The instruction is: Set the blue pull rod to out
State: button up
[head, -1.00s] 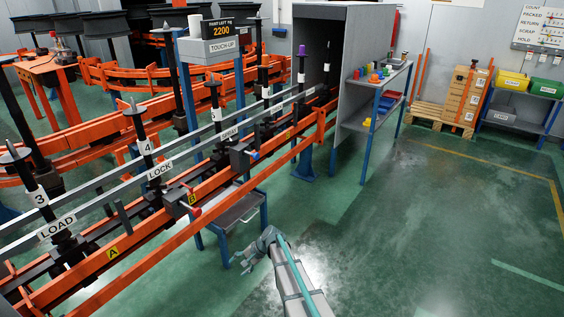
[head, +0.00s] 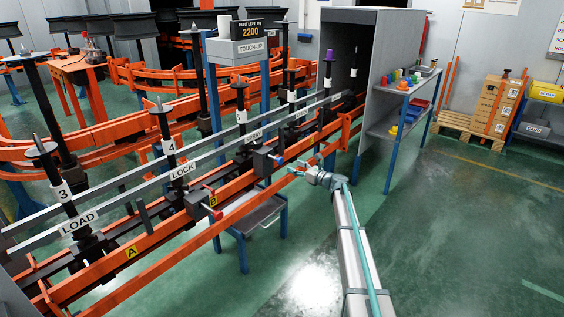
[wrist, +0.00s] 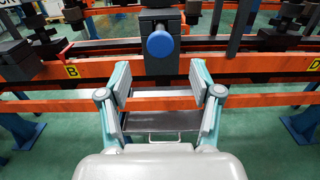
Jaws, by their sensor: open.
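The blue pull rod (wrist: 160,44) shows its round blue knob end-on in the wrist view, on the front of a black box on the rail. How far it sticks out is hard to tell from this angle. In the head view the blue knob (head: 280,160) is small, on the right side of the dark box (head: 263,162). My gripper (wrist: 160,86) is open and empty, its two fingers spread wide, below and in front of the knob in the picture and apart from it. In the head view my gripper (head: 302,172) is close to the right of the knob, at the orange rail.
An orange front rail (wrist: 260,99) crosses below the knob, with a grey shelf (wrist: 160,120) under it. A red-handled lever (head: 214,213) sits left along the line. Spindles stand on the conveyor behind. A grey booth (head: 385,60) stands beyond; open floor lies right.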

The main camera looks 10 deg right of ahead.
aim_at(282, 161)
jog(key=x, duration=0.9)
jog(key=shift+w+a, duration=0.1)
grip_shut()
